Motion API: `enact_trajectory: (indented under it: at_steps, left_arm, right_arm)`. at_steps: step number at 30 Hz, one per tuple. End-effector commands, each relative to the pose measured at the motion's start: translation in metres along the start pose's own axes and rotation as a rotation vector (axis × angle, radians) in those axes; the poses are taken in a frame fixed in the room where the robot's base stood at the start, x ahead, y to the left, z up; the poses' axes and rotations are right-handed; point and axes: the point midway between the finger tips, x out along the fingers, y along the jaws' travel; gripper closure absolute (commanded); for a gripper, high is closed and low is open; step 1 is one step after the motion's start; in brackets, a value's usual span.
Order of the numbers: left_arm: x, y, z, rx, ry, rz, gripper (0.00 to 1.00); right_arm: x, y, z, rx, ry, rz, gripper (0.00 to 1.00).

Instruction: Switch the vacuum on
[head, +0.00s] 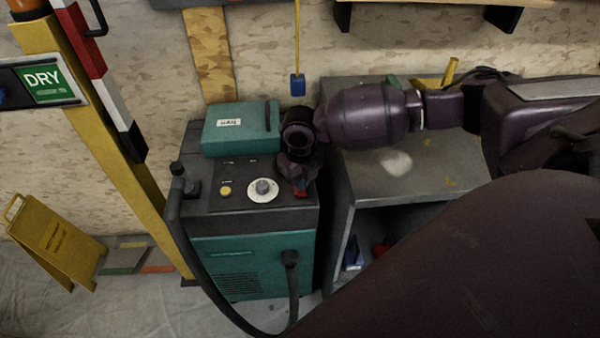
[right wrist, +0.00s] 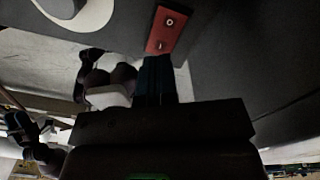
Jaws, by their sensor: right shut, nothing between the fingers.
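The vacuum (head: 250,255) is a teal and dark grey box-shaped machine standing on the floor. Its top panel carries a white dial (head: 263,189), a yellow button (head: 225,191) and a red switch (head: 301,189) near the right edge. The right wrist view shows the red rocker switch (right wrist: 167,30) with O and I marks. My right gripper (head: 299,178) is shut and empty, pointing down over the switch and partly covering it in the head view. In the right wrist view its fingertips (right wrist: 157,62) are at the I end; I cannot tell if they touch. My left gripper is not in view.
A teal case (head: 240,128) sits at the back of the vacuum's top. A black hose (head: 183,225) loops down the front. A grey workbench (head: 400,180) stands close on the right. A yellow post (head: 100,130) and a yellow floor sign (head: 55,240) are on the left.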

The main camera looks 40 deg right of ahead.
Motion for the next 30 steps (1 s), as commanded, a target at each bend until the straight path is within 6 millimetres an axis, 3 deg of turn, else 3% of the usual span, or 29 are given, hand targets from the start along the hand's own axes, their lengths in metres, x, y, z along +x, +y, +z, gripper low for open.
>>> enact_trajectory:
  at_steps: [30]
  left_arm:
    - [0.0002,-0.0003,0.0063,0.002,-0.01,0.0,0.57]
  right_arm:
    - [0.0068,-0.0001,-0.0001,0.0,0.001,0.0,1.0]
